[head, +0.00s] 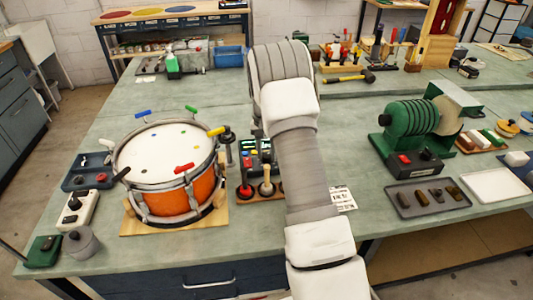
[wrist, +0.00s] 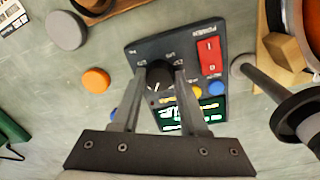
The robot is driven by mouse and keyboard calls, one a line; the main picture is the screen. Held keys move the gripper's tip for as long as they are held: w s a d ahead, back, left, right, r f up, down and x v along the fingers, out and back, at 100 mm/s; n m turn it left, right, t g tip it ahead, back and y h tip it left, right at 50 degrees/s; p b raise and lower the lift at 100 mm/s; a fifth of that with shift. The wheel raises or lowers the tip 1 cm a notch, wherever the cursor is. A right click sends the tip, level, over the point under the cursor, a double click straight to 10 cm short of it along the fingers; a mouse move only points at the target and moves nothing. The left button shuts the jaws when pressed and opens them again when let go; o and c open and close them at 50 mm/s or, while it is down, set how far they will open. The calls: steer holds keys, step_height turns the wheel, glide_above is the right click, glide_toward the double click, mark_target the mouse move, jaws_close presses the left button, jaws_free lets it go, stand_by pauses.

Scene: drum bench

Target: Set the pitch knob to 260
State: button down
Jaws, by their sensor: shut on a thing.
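The black pitch knob (wrist: 157,72) sits on a dark control box (wrist: 145,48), with small white scale marks around it and a white pointer line on its face. My gripper (wrist: 160,74) is shut on the knob, one finger on each side, in the wrist view. The scale figures are too small to read surely. The box also has a red power switch (wrist: 209,57), yellow and blue buttons and a green display (wrist: 190,117), partly covered by my fingers. In the head view the box (head: 250,150) shows left of my arm, which hides my gripper.
An orange drum (head: 168,190) stands left of the box. Upright round-topped tools (head: 266,187) stand close in front of it. A green machine (head: 412,125) and a dark tray (head: 430,197) are at the right. A printed card (head: 343,198) lies beside my arm.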

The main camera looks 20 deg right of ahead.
steer(key=shift+m, duration=1.1)
steer(key=shift+c, duration=2.2)
jaws_free()
step_height(320, 180, up, 18)
steer(key=shift+w+a+f+p, duration=0.25)
steer(key=shift+w+a+p, duration=0.05)
steer(key=shift+w+p, duration=0.1)
